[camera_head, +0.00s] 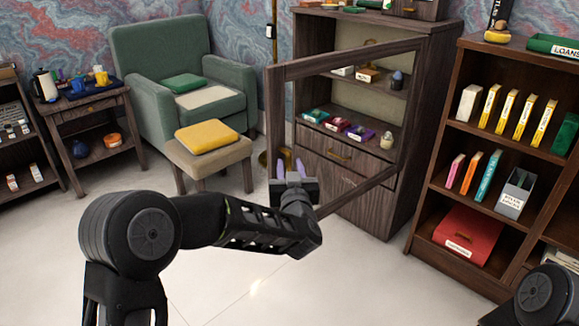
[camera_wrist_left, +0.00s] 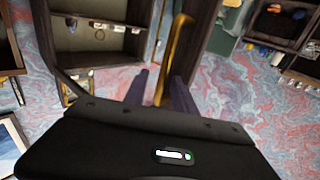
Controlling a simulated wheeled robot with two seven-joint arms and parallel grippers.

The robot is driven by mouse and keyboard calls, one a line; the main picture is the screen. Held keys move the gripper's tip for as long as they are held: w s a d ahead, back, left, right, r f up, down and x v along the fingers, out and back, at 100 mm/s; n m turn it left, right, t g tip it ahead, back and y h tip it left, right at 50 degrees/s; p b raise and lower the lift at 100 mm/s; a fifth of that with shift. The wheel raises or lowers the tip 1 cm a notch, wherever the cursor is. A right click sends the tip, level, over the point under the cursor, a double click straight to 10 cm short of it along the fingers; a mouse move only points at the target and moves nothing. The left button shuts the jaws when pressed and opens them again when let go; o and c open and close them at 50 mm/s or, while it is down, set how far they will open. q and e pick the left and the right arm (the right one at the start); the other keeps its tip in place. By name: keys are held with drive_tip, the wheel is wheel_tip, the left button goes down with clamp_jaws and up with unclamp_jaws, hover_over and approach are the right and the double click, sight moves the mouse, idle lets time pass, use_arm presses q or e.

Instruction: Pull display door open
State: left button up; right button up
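The display cabinet (camera_head: 432,110) stands right of centre in the head view. Its wood-framed glass door (camera_head: 277,110) is swung out, well away from the shelves. My left gripper (camera_head: 292,164) is at the lower part of the door's free edge, fingers pointing up in the picture. In the left wrist view a brass bar handle (camera_wrist_left: 175,50) runs down between the fingers of my left gripper (camera_wrist_left: 160,80). The fingers are apart, with gaps beside the bar; contact is not clear. Only part of my right arm shows at the lower right; its gripper is out of view.
Small boxes (camera_head: 336,123) stand on the cabinet shelves above drawers. A bookshelf (camera_head: 445,150) is close on the right. A footstool (camera_head: 208,157) with a yellow cushion and a green armchair (camera_head: 150,60) are on the left. The pale floor (camera_head: 250,290) in front is clear.

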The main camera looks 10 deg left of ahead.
use_arm(q)
drive_tip(key=v, duration=0.7)
drive_tip(key=shift+s, duration=0.2)
drive_tip(key=shift+d, duration=0.1)
